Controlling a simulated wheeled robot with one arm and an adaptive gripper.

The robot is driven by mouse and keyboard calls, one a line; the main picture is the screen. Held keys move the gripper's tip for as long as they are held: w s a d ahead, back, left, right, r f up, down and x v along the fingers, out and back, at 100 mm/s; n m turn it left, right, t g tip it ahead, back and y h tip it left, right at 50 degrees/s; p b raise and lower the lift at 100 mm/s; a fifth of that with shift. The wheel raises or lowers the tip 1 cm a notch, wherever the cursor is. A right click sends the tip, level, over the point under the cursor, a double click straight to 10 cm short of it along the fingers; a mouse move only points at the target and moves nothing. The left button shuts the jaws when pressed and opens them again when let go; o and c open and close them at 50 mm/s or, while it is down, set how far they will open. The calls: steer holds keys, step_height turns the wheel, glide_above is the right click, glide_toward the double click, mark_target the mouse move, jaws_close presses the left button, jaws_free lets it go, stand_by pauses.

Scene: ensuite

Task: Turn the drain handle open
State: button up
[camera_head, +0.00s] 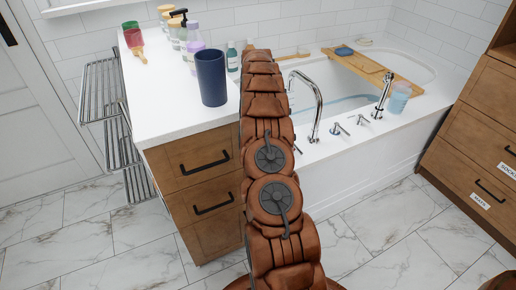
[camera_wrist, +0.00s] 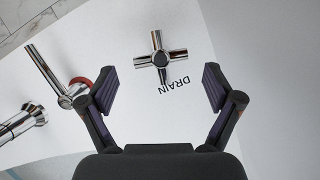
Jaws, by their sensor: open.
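The drain handle (camera_wrist: 160,59) is a chrome cross-shaped knob on the white tub deck, seen from above in the wrist view. The black word DRAIN (camera_wrist: 174,84) is printed beside it, upside down in this view. My gripper (camera_wrist: 160,74) is open and empty. Its two dark fingers with purple pads stand to the left and right of the handle in the picture, with clear gaps on both sides and no visible contact. In the head view my own arm hides my gripper, and I cannot pick out the drain handle for certain.
A chrome lever with a red ring (camera_wrist: 76,90) lies left of my gripper. The tall tub spout (camera_head: 314,103), more chrome handles (camera_head: 338,128) and a hand shower (camera_head: 383,92) stand on the tub deck. A dark blue cup (camera_head: 211,78) is on the counter (camera_head: 171,105) to the left.

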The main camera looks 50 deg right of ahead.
steer(key=shift+v, duration=1.75)
steer(key=shift+c, duration=0.3)
